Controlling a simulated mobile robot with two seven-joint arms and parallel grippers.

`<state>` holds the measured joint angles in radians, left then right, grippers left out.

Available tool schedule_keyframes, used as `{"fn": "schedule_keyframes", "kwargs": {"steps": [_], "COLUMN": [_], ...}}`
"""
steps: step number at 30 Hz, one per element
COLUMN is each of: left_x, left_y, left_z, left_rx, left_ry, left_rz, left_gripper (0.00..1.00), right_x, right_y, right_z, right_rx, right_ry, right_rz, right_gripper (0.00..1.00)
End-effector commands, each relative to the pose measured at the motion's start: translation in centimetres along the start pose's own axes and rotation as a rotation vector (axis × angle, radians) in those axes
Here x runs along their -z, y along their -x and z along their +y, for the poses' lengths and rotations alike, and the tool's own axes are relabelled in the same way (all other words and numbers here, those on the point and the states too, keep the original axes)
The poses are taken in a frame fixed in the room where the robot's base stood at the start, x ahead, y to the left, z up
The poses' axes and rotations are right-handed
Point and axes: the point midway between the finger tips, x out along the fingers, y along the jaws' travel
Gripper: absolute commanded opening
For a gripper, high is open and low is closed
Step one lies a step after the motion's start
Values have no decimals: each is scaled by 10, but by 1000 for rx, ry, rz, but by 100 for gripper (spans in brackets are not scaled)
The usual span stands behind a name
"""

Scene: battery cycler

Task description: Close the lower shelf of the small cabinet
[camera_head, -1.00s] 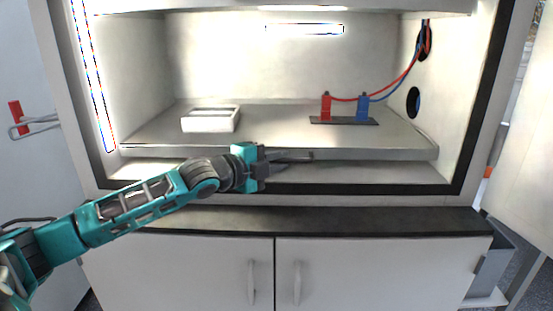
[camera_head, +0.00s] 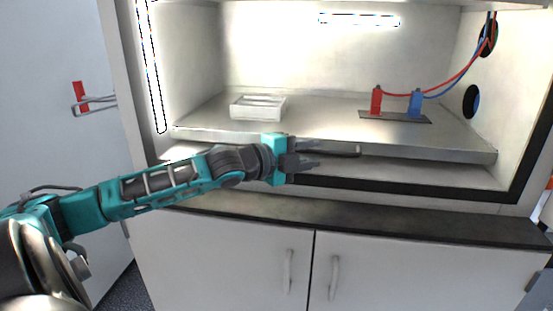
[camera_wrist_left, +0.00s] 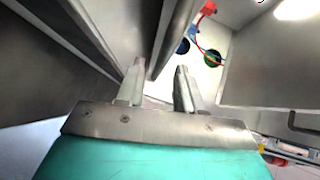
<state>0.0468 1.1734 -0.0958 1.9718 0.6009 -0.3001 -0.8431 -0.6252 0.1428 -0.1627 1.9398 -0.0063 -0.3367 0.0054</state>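The lower shelf (camera_head: 330,138) is a grey metal plate in the small cabinet (camera_head: 210,40), with a dark handle (camera_head: 345,152) on its front edge. My left gripper (camera_head: 318,152) is in front of that edge, just left of the handle, with its fingers pointing right. In the left wrist view its two fingers (camera_wrist_left: 158,88) are spread with nothing between them. Whether a finger touches the shelf or handle, I cannot tell. My right gripper is out of view.
A white tray (camera_head: 258,107) and a dark plate with a red clamp (camera_head: 376,101) and a blue clamp (camera_head: 415,103) sit on the shelf. Red and blue cables run to the right wall. A dark ledge (camera_head: 400,225) and white doors (camera_head: 250,260) are below.

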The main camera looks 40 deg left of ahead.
Motion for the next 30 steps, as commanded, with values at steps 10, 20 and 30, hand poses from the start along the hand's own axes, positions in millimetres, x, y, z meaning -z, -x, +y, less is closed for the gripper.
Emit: {"fn": "schedule_keyframes", "kwargs": {"steps": [10,20,30], "left_x": [1,2,1], "left_y": [27,50,76], "left_z": [1,0,-1], "left_rx": [-3,-3,-3], "left_ry": [1,3,2], "left_rz": [1,3,2], "left_gripper": [36,36,36], "right_x": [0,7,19], "right_y": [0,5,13], "right_z": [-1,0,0], "right_rx": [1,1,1], "right_ry": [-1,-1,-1], "right_rz": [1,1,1], "right_gripper": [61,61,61]}}
